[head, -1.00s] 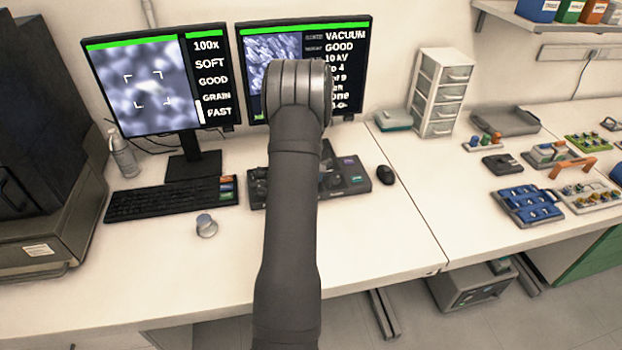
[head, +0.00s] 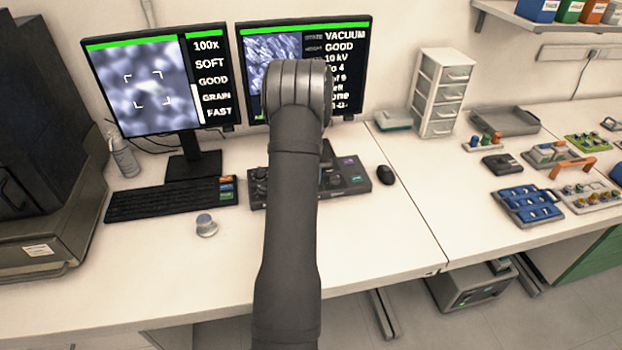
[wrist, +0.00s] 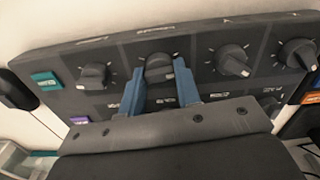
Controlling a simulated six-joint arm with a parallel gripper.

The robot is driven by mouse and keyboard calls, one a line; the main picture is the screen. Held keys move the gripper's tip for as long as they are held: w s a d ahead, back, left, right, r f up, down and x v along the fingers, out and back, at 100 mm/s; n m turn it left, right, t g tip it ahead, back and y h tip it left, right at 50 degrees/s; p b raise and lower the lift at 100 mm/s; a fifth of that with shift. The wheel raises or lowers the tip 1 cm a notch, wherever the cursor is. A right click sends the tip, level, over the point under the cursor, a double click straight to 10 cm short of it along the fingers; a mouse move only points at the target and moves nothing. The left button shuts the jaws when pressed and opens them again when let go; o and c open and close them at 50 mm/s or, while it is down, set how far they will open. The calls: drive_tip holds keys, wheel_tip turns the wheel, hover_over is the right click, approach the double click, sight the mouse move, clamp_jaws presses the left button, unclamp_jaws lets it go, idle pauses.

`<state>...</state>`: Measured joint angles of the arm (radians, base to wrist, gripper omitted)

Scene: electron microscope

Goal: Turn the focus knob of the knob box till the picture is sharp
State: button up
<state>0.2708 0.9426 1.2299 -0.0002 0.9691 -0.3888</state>
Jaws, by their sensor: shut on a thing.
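The knob box (head: 350,180) lies on the desk below the right monitor, partly hidden behind my arm in the head view. In the wrist view the knob box (wrist: 60,60) fills the middle, with a row of dark knobs. My gripper (wrist: 160,78) has its two blue fingers shut on one knob (wrist: 158,64) of that row. The labels are too blurred to tell which knob is the focus one. The left monitor (head: 140,85) shows a blurred grey picture with a frame mark and the words "100x", "SOFT", "GOOD", "GRAIN" and "FAST".
Beside the held knob are another knob (wrist: 94,76) on the left and a knob (wrist: 232,60) on the right. The right monitor (head: 350,70) is partly hidden by my arm. A keyboard (head: 165,200), a mouse (head: 386,175) and a small round pot (head: 206,226) lie nearby.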

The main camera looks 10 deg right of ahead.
drive_tip(key=m, duration=0.7)
idle(0.6)
drive_tip(key=o, duration=1)
wheel_tip(320, 180, up, 18)
drive_tip(key=shift+f, duration=0.25)
idle(1.0)
